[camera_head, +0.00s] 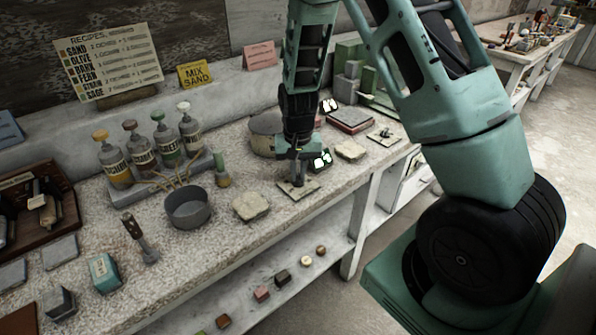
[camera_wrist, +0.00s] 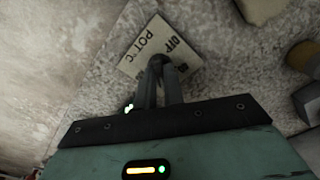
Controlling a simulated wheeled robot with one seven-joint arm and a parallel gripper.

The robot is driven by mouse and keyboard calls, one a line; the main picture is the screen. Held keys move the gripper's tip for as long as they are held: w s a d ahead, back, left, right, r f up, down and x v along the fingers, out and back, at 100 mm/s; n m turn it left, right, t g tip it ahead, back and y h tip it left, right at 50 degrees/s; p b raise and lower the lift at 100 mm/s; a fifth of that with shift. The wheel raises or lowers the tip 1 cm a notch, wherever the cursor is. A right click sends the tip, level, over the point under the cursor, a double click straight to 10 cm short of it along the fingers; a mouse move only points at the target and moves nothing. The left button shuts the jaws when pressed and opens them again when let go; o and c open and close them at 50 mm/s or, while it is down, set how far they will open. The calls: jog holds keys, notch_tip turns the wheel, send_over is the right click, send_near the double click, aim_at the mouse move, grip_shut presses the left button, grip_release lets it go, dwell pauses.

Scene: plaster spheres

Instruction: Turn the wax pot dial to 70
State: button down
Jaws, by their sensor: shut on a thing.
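The dial plate (camera_head: 285,187) lies flat near the front edge of the stone-topped bench. In the wrist view the pale plate (camera_wrist: 132,66) reads "POT °C" and "OFF"; its other marks are partly hidden. My gripper (camera_head: 298,181) points straight down over the plate. The wrist view shows my gripper (camera_wrist: 160,63) with its fingertips together at the plate's middle, shut on the dial. The fingers cover the dial, so its pointer and setting cannot be read. A round grey pot (camera_head: 264,128) stands behind my arm; I cannot tell if it is the wax pot.
A pale stone slab (camera_head: 251,206) and a dark grey bowl (camera_head: 188,211) sit left of the plate. Another slab (camera_head: 350,150) and a second small plate with a knob (camera_head: 384,137) lie right. Several bottles (camera_head: 116,170) stand on a rack behind.

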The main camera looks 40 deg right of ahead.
aim_at(298, 176)
jog(key=c, duration=1.5)
grip_release()
notch_tip(298, 176, up, 18)
jog(key=shift+f, duration=0.25)
